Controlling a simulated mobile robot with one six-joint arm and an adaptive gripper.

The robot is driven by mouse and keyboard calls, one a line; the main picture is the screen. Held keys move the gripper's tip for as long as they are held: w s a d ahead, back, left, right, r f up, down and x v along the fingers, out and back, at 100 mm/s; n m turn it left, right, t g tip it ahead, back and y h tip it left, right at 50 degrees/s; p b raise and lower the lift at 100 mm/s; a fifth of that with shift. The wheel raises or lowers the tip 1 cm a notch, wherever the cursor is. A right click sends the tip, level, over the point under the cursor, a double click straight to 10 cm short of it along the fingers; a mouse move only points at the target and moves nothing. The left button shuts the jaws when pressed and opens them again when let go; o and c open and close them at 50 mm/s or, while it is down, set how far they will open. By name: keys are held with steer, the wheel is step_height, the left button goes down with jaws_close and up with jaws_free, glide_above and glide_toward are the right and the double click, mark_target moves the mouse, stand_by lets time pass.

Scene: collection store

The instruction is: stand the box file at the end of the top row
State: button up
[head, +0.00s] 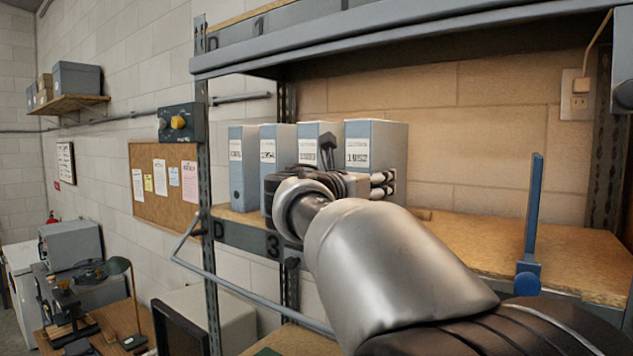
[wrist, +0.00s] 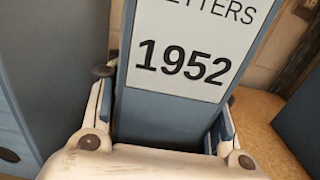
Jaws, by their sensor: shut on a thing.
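The box file (head: 400,140), blue-grey with a white label reading 1952, stands upright at the right end of a row of similar files on the shelf. It fills the middle of the wrist view (wrist: 190,65), where its label also shows "LETTERS". My gripper (head: 382,184) is shut on it, with one finger on each side of its spine in the wrist view (wrist: 165,120). The file's lower part is hidden behind my arm, so I cannot tell whether it rests on the board.
Several blue-grey files (head: 243,165) stand to its left, with one close on that side in the wrist view (wrist: 40,80). A blue upright bookend (head: 534,210) stands on the wooden shelf (head: 480,236) to the right. Bare board lies between. A metal beam (head: 400,42) crosses above.

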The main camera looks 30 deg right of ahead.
steer(key=o, duration=1.5)
steer(key=b+v, duration=0.1)
steer(key=v, duration=1.1)
steer(key=shift+r+b, duration=0.1)
steer(key=shift+b, duration=0.3)
